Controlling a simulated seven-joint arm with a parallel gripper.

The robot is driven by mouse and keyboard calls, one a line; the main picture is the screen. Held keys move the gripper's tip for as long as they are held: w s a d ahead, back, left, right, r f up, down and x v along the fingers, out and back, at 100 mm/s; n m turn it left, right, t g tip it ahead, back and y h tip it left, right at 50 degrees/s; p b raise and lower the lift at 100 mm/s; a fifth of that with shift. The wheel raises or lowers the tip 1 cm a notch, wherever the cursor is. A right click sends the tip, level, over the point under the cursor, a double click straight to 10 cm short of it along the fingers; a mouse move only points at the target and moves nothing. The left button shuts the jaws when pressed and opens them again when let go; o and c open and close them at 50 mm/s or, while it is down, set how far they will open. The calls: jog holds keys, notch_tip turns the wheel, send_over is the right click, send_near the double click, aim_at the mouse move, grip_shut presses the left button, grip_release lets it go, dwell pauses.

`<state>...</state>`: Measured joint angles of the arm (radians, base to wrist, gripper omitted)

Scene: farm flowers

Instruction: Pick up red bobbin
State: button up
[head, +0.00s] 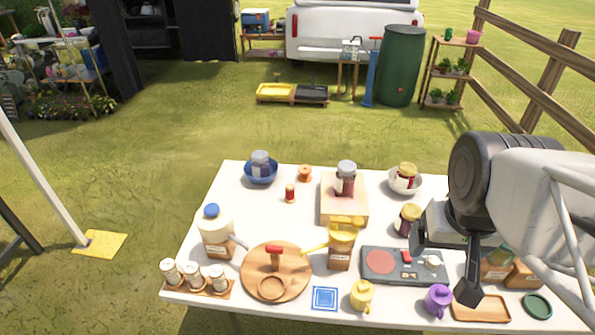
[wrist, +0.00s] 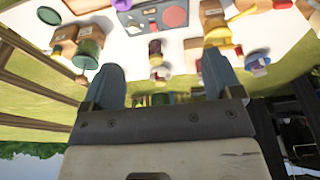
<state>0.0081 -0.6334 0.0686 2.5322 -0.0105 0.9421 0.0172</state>
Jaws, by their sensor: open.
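A small red bobbin (head: 290,193) with pale ends stands upright on the back left part of the white table in the head view. Just behind it is a small orange-brown spool (head: 304,173). My gripper (head: 445,265) is open and empty above the right side of the table, well to the right of the bobbin. In the wrist view my gripper's two fingers (wrist: 160,80) are spread apart with nothing held between them.
A blue bowl with a jar (head: 261,171) stands left of the bobbin. A wooden block with a jar (head: 344,203) stands to its right. Clear table surrounds the bobbin.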

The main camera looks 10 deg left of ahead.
jog(key=c, duration=0.5)
jog(key=shift+w, duration=0.1)
